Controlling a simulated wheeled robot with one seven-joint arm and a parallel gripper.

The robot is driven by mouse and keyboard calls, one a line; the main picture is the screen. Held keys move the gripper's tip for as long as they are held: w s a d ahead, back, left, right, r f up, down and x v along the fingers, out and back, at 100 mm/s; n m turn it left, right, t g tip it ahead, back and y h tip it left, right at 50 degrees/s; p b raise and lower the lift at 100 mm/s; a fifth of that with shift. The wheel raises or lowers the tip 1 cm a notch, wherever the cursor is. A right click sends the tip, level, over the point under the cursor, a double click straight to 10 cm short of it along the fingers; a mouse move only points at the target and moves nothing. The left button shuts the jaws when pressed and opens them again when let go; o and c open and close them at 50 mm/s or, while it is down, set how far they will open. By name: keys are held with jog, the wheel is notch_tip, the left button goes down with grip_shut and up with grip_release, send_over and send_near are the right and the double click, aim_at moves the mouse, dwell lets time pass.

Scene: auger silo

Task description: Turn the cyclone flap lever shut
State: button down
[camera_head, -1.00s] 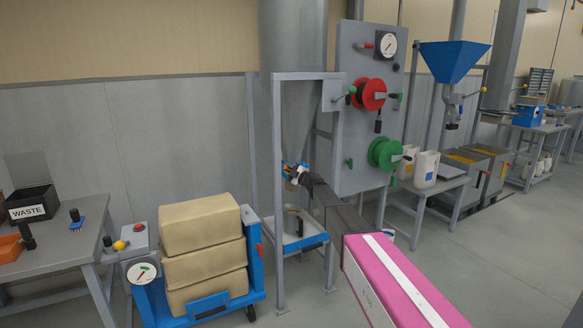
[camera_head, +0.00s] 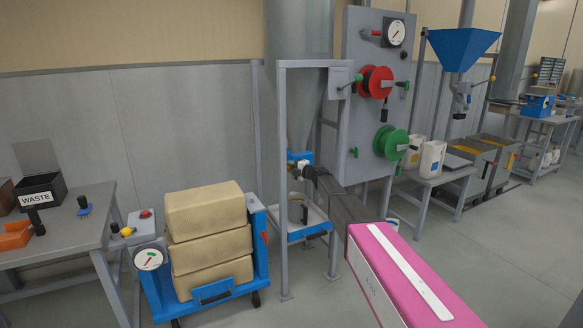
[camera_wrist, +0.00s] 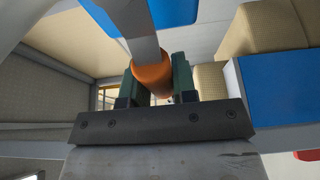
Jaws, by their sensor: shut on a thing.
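The cyclone (camera_head: 299,30) is a large grey vertical cylinder behind a grey frame stand. A blue flap housing (camera_head: 299,157) shows below it inside the frame. My gripper (camera_head: 303,168) is at this housing, partly hidden by the frame and my own arm. In the wrist view, the lever is a flat grey bar (camera_wrist: 137,42) with an orange round grip (camera_wrist: 152,79) at its near end. My gripper (camera_wrist: 156,83) is shut on the orange grip, one green-padded finger on each side. A blue surface (camera_wrist: 172,12) shows beyond the bar.
The frame post (camera_head: 284,200) stands close to my gripper. A blue cart (camera_head: 262,250) with stacked tan sacks (camera_head: 208,238) is left of the frame. A grey panel (camera_head: 358,100) with red and green wheels stands at right. Open floor lies at lower right.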

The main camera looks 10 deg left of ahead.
jog(key=shift+f, duration=0.15)
jog(key=c, duration=0.9)
grip_release()
jog(key=shift+d, duration=0.1)
jog(key=v, duration=1)
jog(key=shift+s+d, duration=0.2)
jog(key=shift+s, duration=0.05)
